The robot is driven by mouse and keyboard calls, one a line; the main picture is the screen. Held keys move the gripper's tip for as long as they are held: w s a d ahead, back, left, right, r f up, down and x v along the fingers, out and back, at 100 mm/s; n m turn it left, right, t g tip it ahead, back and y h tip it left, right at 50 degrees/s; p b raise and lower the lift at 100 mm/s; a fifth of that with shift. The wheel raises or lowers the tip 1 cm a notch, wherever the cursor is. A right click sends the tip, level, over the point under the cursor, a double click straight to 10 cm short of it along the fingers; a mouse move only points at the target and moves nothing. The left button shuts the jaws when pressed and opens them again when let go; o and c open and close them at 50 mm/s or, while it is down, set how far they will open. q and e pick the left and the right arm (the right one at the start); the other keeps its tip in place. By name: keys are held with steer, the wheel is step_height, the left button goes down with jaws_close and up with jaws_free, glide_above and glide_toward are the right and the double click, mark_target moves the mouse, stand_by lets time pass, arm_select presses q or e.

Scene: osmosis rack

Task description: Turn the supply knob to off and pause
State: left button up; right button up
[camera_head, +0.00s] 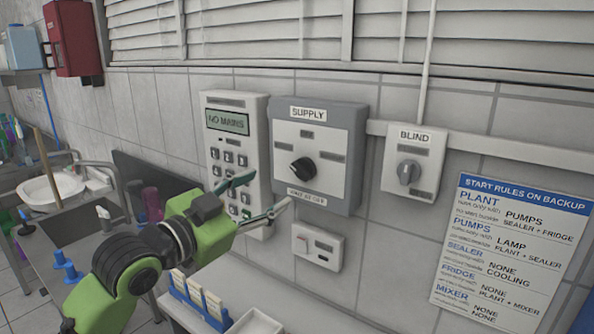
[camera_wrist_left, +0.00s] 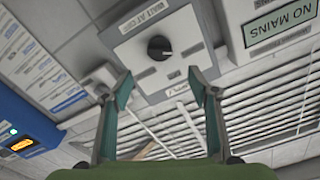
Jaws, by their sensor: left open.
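The supply knob (camera_head: 303,168) is a black round knob on a grey wall box (camera_head: 345,150) labelled SUPPLY. It also shows in the left wrist view (camera_wrist_left: 159,48), where the picture is upside down. My left gripper (camera_head: 262,197) is open and empty, below and to the left of the knob in the head view, in front of the keypad unit's lower part. In the wrist view its two fingers (camera_wrist_left: 162,85) stand apart, with the knob beyond and between them. The gripper is apart from the knob. My right gripper is not in view.
A keypad unit (camera_head: 229,165) reading NO MAINS hangs left of the supply box. A BLIND knob box (camera_head: 414,162) and a rules sign (camera_head: 510,250) are to the right. A small switch box (camera_head: 319,246) sits below. A sink (camera_head: 52,187) is at left.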

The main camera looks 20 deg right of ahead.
mark_target(299, 172)
arm_select(q)
steer(key=p+x, duration=0.3)
steer(key=x, duration=0.7)
steer(key=shift+w+d, duration=0.1)
steer(key=shift+d, duration=0.1)
steer(key=shift+w+d, duration=0.45)
steer(key=shift+d, duration=0.1)
steer(key=c, duration=1.1)
